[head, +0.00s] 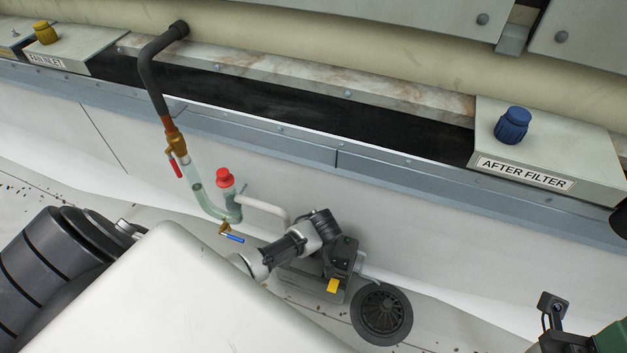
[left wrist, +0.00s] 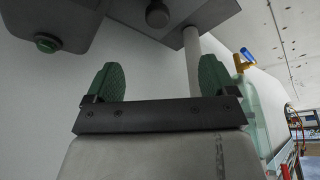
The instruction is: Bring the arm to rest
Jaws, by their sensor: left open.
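In the left wrist view my left gripper (left wrist: 157,82) is open, its two green ribbed fingers wide apart. In the head view a jointed grey and black arm section (head: 300,238) reaches over the white ledge, right of a clear U-shaped tube (head: 205,205). The fingers cannot be made out there. The tube has a red cap (head: 223,177) and a blue-handled valve (head: 231,237), which also shows right of the gripper in the left wrist view (left wrist: 246,57).
A dark pipe (head: 152,75) drops to a red-handled valve (head: 177,160) above the tube. A white pipe (head: 262,207) runs right from it. A round black grille (head: 381,314) lies by the arm. A box labelled AFTER FILTER (head: 570,160) has a blue cap (head: 512,125).

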